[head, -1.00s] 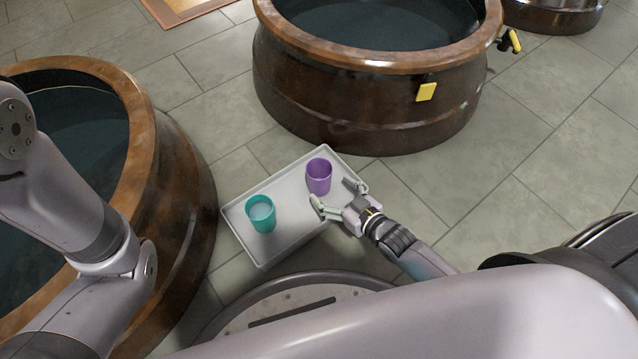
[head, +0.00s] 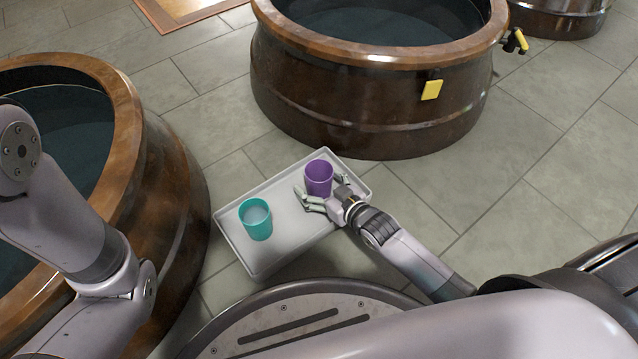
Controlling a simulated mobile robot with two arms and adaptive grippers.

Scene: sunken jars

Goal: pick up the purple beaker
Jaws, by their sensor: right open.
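The purple beaker (head: 318,176) stands upright near the far right end of a grey tray (head: 285,249). My right gripper (head: 321,189) is open, with its fingers spread on either side of the beaker's near side. I cannot tell whether a finger touches it. The lower part of the beaker is partly hidden by the gripper. My left arm shows at the left, but its gripper is out of view.
A teal beaker (head: 256,221) stands upright on the tray, left of the purple one. A large brown jar (head: 170,190) stands close on the left, and another (head: 365,110) stands behind the tray. Tiled floor (head: 540,170) is free at the right.

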